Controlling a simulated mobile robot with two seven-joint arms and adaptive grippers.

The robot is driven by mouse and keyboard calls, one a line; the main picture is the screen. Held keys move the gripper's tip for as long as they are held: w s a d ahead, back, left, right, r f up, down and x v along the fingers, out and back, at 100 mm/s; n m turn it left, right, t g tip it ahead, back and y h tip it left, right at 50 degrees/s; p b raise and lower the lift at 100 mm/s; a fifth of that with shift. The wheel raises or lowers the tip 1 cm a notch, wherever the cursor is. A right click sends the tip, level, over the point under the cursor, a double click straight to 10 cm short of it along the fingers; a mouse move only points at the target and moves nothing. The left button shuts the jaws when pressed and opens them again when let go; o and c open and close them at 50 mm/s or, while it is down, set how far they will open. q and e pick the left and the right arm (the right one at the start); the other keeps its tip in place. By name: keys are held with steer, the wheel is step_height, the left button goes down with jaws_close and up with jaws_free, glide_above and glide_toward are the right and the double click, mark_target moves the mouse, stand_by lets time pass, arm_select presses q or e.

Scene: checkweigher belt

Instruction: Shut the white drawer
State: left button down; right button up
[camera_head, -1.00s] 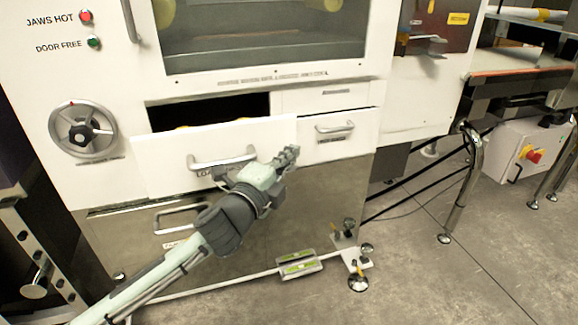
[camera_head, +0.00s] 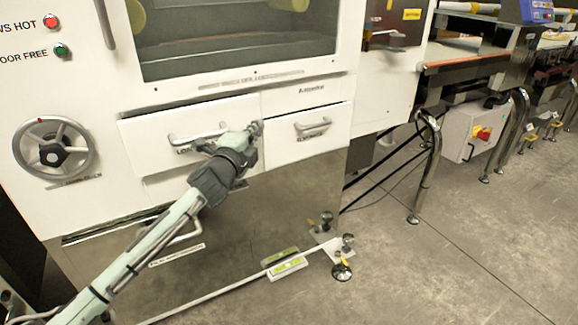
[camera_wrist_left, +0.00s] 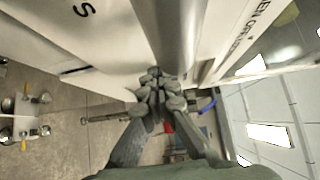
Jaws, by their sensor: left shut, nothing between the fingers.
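The white drawer (camera_head: 145,131) is the left one of two side by side under the window of the white machine. In the left wrist view the shut fingertips (camera_wrist_left: 158,88) lie close to a grey bar (camera_wrist_left: 170,35) and white panels. My right gripper is not in view.
A second white drawer (camera_head: 335,132) with a handle sits to the right. A handwheel (camera_head: 53,148) is on the left of the machine. A metal panel lies below, with a spirit level (camera_head: 287,266) and feet near the floor. Clear floor (camera_head: 440,265) lies to the right.

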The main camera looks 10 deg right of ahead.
arm_select(q)
steer(key=shift+w+a+r, duration=0.1)
steer(key=shift+w+a, duration=0.15)
steer(key=shift+w, duration=0.35)
steer(key=shift+w+a+r, duration=0.1)
steer(key=shift+w+a, duration=0.1)
steer(key=shift+w, duration=0.35)
